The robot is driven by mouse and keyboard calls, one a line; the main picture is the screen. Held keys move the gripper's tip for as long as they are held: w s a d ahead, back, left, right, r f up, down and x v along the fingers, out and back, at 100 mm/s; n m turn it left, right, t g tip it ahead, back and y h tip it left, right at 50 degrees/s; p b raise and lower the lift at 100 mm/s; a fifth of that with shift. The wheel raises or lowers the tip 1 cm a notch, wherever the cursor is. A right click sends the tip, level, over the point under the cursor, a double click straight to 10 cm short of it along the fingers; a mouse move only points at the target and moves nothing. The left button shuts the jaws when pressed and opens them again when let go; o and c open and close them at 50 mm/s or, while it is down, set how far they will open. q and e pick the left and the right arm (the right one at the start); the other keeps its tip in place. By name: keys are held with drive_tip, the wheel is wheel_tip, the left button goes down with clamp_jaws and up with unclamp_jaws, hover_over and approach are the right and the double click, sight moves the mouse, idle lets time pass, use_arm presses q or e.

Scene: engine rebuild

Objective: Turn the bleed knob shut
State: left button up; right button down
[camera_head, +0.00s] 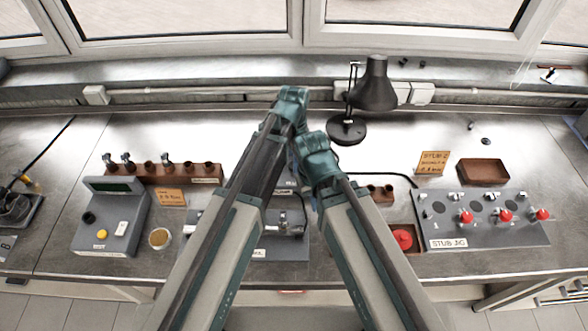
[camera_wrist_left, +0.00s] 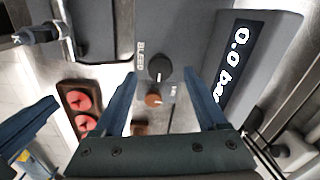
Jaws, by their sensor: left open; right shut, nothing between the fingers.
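In the left wrist view, the grey unit (camera_wrist_left: 195,30) has a BLEED label and a display (camera_wrist_left: 237,65) reading 0.0 bar. A round black knob (camera_wrist_left: 159,67) sits beside the label, with a smaller orange-brown knob (camera_wrist_left: 153,99) below it. My left gripper (camera_wrist_left: 160,74) is open, one finger on each side of the black knob in the picture; I cannot tell whether they touch it. In the head view my left gripper (camera_head: 290,96) is the higher one, its fingers hidden. My right gripper (camera_head: 316,158) is just below it, shut and empty. My arms hide most of the bleed unit there.
A black lamp (camera_head: 375,85) stands behind my grippers. The stub jig (camera_head: 455,236) with red knobs is at right, near a brown tray (camera_head: 481,171). A grey box with a yellow button (camera_head: 101,234) and a rack (camera_head: 205,181) are at left.

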use_arm(q)
wheel_tip(320, 180, down, 2)
drive_tip(key=shift+f+b, duration=0.1)
drive_tip(key=shift+b, duration=0.55)
clamp_jaws()
